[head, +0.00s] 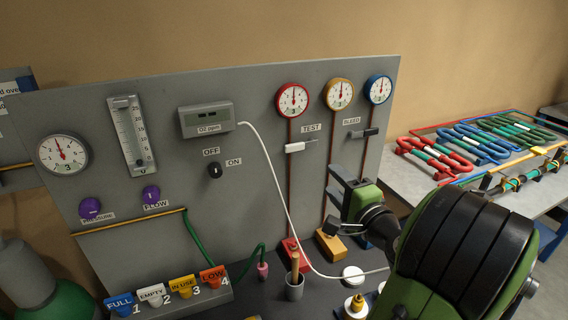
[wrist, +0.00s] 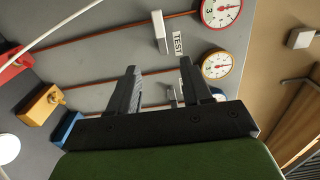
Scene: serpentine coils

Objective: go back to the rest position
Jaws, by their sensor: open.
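My gripper (wrist: 160,90) is open and empty in the wrist view, its two dark fingers apart in front of the grey panel. In the head view my gripper (head: 337,200) is at the right part of the panel (head: 90,130), below the gauges, and my green and black arm hides part of the bench. The fingers are close to the panel in the picture; I cannot tell the exact gap. A white TEST handle (head: 295,147) and a dark BLEED handle (head: 371,132) are on the panel above the gripper. The TEST handle also shows in the wrist view (wrist: 160,32).
A red gauge (head: 293,100), a yellow gauge (head: 339,94) and a blue gauge (head: 378,89) top the lines. A white hose (head: 280,190) runs from the O2 meter (head: 207,119) down past my arm. Coloured coils (head: 480,140) lie on a table at right.

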